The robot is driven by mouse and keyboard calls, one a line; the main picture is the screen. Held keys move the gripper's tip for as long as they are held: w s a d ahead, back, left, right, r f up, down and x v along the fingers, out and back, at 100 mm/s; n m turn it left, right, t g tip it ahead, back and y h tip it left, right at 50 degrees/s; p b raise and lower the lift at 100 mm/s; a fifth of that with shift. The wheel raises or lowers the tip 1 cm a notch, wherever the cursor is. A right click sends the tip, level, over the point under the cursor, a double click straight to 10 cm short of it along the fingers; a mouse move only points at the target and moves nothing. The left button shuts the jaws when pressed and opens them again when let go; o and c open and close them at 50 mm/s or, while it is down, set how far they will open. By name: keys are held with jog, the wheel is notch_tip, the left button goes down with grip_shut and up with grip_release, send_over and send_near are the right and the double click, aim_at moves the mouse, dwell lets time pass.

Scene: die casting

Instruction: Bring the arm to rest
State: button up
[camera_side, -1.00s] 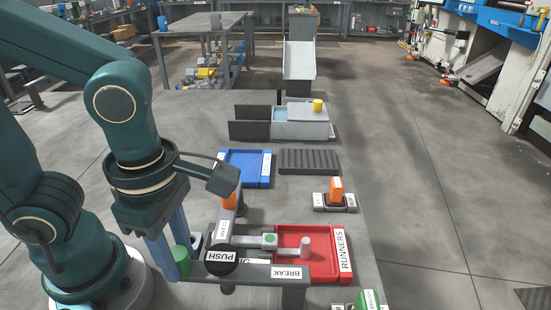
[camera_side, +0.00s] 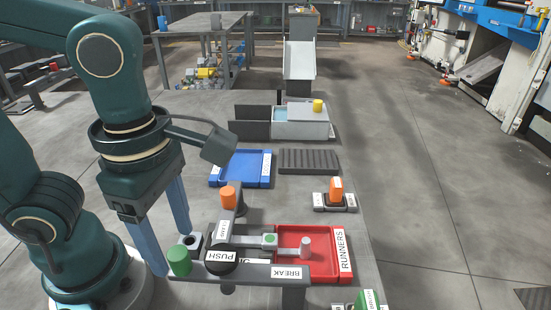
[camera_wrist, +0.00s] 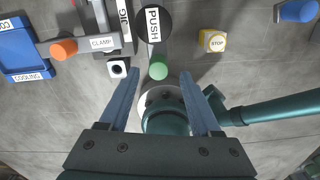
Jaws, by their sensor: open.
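My gripper (camera_side: 171,248) hangs below my arm at the left of the bench, its two blue-grey fingers apart and pointing down. Nothing is between them in the side view. In the wrist view my gripper (camera_wrist: 158,76) is open, with a green knob (camera_wrist: 158,67) showing beyond the fingertips. In the side view the green knob (camera_side: 179,261) stands close to the fingers, at the left end of the grey BREAK fixture (camera_side: 255,271). I cannot tell the exact gap between knob and fingers.
A blue tray (camera_side: 252,168) and dark ribbed block (camera_side: 309,161) lie farther back. The wrist view shows a yellow STOP button (camera_wrist: 213,41).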

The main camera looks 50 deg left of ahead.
jog(key=shift+r, duration=0.75)
jog(key=w+a+m+t, duration=0.2)
jog(key=a+m, duration=0.1)
jog(key=m, duration=0.9)
jog(key=w+a+m+t, duration=0.3)
jog(key=m, duration=1)
jog(key=shift+w+r+t, duration=0.15)
jog(key=shift+r+t, duration=0.1)
jog(key=shift+t, duration=0.05)
